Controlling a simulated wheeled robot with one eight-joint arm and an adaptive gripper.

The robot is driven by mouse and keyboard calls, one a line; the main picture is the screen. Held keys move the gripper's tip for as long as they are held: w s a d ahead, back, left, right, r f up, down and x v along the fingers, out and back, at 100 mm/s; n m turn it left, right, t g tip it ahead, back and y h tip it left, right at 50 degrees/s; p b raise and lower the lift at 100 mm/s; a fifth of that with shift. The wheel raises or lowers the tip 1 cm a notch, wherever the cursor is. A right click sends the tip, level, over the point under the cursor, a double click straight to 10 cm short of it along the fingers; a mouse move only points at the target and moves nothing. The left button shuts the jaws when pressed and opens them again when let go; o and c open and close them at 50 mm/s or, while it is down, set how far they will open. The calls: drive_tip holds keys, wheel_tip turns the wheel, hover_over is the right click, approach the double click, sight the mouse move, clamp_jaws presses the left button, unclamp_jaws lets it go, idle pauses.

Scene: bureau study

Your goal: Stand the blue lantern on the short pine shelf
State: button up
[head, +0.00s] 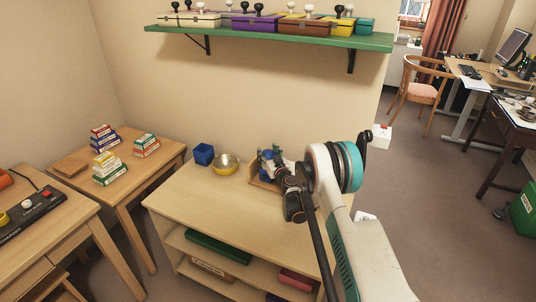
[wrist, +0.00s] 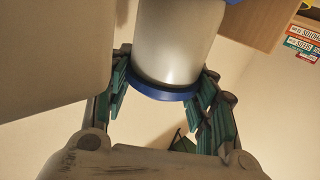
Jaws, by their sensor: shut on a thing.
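My gripper (head: 272,163) is over the right part of the top of a low pale-wood shelf unit (head: 215,203), which I take for the short pine shelf. In the wrist view my gripper's teal-padded fingers (wrist: 162,95) close on both sides of the lantern (wrist: 175,45), a pale grey cylinder with a blue rim at its near end and some blue at its far end. In the head view my gripper and arm mostly hide the lantern. I cannot tell whether it touches anything below.
A small wooden piece (head: 259,183) is close by my gripper. A green wall shelf (head: 270,37) with several boxes hangs above. The unit's front left top is bare.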

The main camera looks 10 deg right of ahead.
drive_tip(key=shift+f, duration=0.1)
drive_tip(key=o, duration=1.7)
